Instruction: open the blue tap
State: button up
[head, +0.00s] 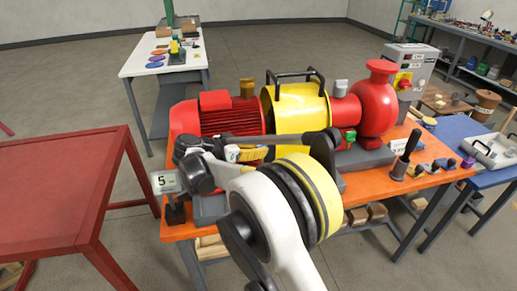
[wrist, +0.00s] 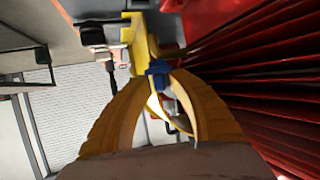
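A small blue piece (wrist: 158,70), which looks like the blue tap, shows in the wrist view just beyond my fingertips. It adjoins a yellow part (wrist: 138,38). My gripper (wrist: 160,84) has two orange-yellow curved fingers that arch in toward the blue piece, with a gap between them lower down. The tips line up with its two sides, but I cannot tell whether they touch it or grip it. In the head view my arm reaches across the front of the red motor (head: 213,113), and I cannot make out the blue tap there.
The red motor's fins (wrist: 275,75) rise close along the right in the wrist view. The yellow guard (head: 298,108) and red pump (head: 377,100) stand on the orange bench (head: 440,180). A red table (head: 60,190) stands at left; its top is clear.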

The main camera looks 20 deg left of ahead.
grip_shut()
jog(key=n+t+y, duration=0.1)
jog(key=n+y, duration=0.2)
jog(key=d+n+t+y+b, duration=0.1)
jog(key=n+y, duration=0.2)
jog(key=shift+s+t+y, duration=0.15)
jog(key=shift+t+y, duration=0.25)
jog(key=n+y, duration=0.4)
jog(key=shift+d, duration=0.25)
jog(key=shift+d+n+g+y+b, duration=0.1)
jog(key=shift+n+g+y+b, duration=0.35)
jog(key=shift+n+g+y, duration=0.85)
jog(key=shift+n+t+y, duration=0.3)
jog(key=shift+n+y, duration=0.2)
jog(key=shift+y, duration=0.3)
